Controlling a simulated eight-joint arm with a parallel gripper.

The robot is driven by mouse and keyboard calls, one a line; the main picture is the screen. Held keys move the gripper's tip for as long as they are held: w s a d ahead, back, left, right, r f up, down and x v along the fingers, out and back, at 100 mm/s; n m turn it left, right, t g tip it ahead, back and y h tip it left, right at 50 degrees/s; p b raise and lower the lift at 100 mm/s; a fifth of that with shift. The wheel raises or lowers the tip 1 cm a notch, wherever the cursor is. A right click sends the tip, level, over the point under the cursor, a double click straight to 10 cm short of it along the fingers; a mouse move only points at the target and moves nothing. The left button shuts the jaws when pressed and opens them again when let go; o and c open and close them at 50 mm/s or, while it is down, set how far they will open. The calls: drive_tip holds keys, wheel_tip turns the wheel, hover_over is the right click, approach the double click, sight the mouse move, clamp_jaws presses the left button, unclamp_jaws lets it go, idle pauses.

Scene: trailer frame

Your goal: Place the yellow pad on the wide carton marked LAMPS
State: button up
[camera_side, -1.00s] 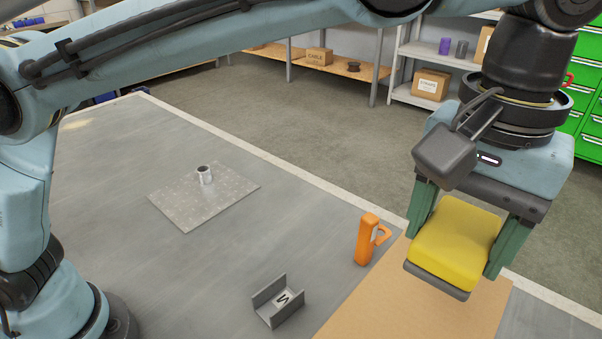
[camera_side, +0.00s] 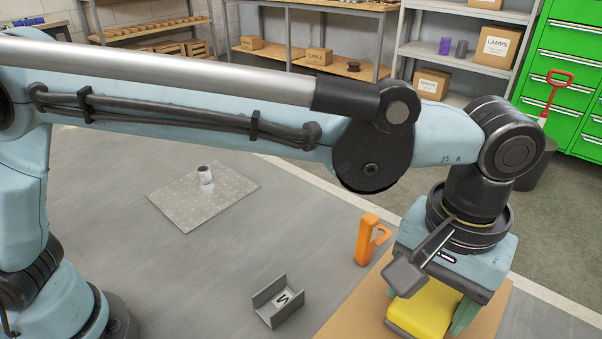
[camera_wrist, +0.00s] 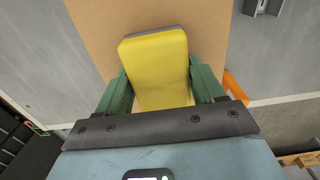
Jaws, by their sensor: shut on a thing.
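The yellow pad (camera_side: 426,308), a block with a dark grey underside, is held between the green fingers of my gripper (camera_side: 432,316). In the wrist view the pad (camera_wrist: 158,65) sits between both fingers of my gripper (camera_wrist: 160,85). A broad brown cardboard surface (camera_side: 355,311) lies below the pad and also shows in the wrist view (camera_wrist: 95,25); no marking shows on it. I cannot tell whether the pad touches it. A carton labelled LAMPS (camera_side: 497,46) stands on the back shelf, far from my gripper.
An orange handled object (camera_side: 368,240) stands close left of my gripper. Shelves and green drawers (camera_side: 570,60) stand behind.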

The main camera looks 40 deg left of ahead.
sight(431, 293)
drive_tip(key=shift+f, duration=0.15)
drive_tip(key=o, duration=1)
wheel_tip(431, 293, up, 12)
drive_tip(key=w+a+t, duration=0.1)
drive_tip(key=w+a, duration=0.3)
drive_tip(key=a, duration=0.3)
drive_tip(key=w+a+f+t+h, duration=0.1)
drive_tip(key=w+a+t, duration=0.1)
drive_tip(key=a, duration=0.9)
drive_tip(key=s+a+f+t, duration=0.1)
drive_tip(key=s+a+f, duration=0.1)
drive_tip(key=a+f, duration=0.2)
drive_tip(key=s+a+f+t, duration=0.1)
drive_tip(key=a+f, duration=0.3)
drive_tip(key=a, duration=0.4)
drive_tip(key=s+a+f+t+y, duration=0.1)
drive_tip(key=s+a+f+t, duration=0.1)
drive_tip(key=s+a+f, duration=0.2)
drive_tip(key=shift+a+f, duration=0.15)
drive_tip(key=shift+a, duration=0.6)
drive_tip(key=shift+a+f, duration=0.1)
drive_tip(key=shift+a, duration=0.65)
